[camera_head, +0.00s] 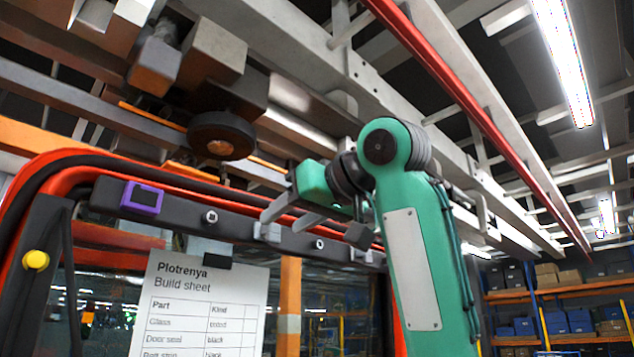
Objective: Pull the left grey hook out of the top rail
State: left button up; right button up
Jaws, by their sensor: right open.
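The dark top rail (180,212) runs across the top of the red-edged door frame. The left grey hook (267,232) is a small light-grey block seated in the rail, right of the middle. A second grey hook (360,255) seems to sit further right in the rail, partly hidden by my right arm. My right gripper (282,222), on the green arm, is open. Its two grey fingers reach left and down, and their tips lie close to the left grey hook in the picture; I cannot tell whether they touch it. My left gripper is out of view.
A purple clip (142,197) sits on the rail's left part, with round bolts along the rail. A build sheet (200,305) hangs below from a black clip (217,250). A yellow knob (36,260) is at far left. Overhead beams and a dark roller (221,136) are above.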

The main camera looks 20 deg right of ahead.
aim_at(276, 226)
jog(key=shift+r+p+x, duration=0.2)
jog(key=shift+p+x, duration=0.3)
jog(key=shift+x, duration=0.5)
jog(key=shift+w+a+f, duration=0.1)
jog(key=shift+w, duration=0.15)
jog(key=shift+w+a+f, duration=0.15)
jog(key=shift+w+f, duration=0.05)
jog(key=shift+w, duration=0.15)
jog(key=shift+s, duration=0.1)
grip_shut()
jog(key=c, duration=0.9)
grip_release()
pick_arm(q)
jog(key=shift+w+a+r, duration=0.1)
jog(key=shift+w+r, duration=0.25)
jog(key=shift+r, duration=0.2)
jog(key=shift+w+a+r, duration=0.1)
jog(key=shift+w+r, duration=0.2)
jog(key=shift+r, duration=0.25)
pick_arm(e)
grip_shut()
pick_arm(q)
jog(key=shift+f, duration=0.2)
